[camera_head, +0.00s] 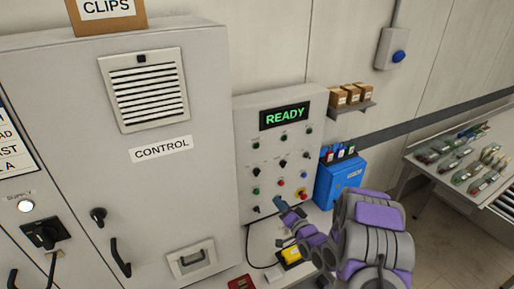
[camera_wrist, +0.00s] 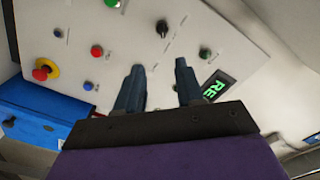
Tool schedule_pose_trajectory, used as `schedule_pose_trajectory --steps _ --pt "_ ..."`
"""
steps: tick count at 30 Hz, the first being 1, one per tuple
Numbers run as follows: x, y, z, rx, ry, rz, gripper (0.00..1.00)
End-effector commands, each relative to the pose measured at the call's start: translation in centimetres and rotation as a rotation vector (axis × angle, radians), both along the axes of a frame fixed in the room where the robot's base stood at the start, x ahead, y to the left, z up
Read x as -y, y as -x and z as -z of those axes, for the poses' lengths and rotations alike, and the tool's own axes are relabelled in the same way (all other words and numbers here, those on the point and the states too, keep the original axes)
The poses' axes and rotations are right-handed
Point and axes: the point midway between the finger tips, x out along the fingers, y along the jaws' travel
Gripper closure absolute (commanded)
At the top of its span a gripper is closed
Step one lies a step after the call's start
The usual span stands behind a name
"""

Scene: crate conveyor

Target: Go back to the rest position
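My gripper (camera_head: 282,205) is at the lower front of the control panel (camera_head: 246,135), just below its rows of buttons and switches, in the head view. In the wrist view my gripper (camera_wrist: 158,85) shows two dark fingers with a clear gap between them and nothing held. The panel face (camera_wrist: 135,45) lies beyond the fingertips; I cannot tell whether they touch it. The display (camera_head: 284,115) reads READY in green. A red emergency button on a yellow base (camera_wrist: 46,69) shows on the panel.
A grey control cabinet (camera_head: 75,170) stands on the left. A blue box (camera_head: 338,180) sits right of the panel. A small shelf (camera_head: 352,110) holds brown boxes. A table (camera_head: 430,172) with several parts stands at right. A yellow item (camera_head: 291,255) lies under my arm. Floor at lower right is clear.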

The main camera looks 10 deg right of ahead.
Motion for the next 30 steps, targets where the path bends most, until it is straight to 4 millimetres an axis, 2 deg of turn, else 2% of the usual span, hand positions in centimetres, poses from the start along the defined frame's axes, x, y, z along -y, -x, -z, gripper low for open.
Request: schedule_pose_trajectory --steps 5,11,17,23,30 --pt "-0.1 -0.2 -0.2 -0.037 0.064 0.001 0.63" --pt "0.3 -0.1 -0.6 -0.184 0.277 0.018 0.63" --pt "1.2 2.0 -1.5 -0.367 0.486 0.037 0.63" --pt "2.1 6.2 -2.6 -0.559 0.651 0.044 0.63" --pt "2.3 13.5 -4.5 -0.791 0.789 0.018 0.63"
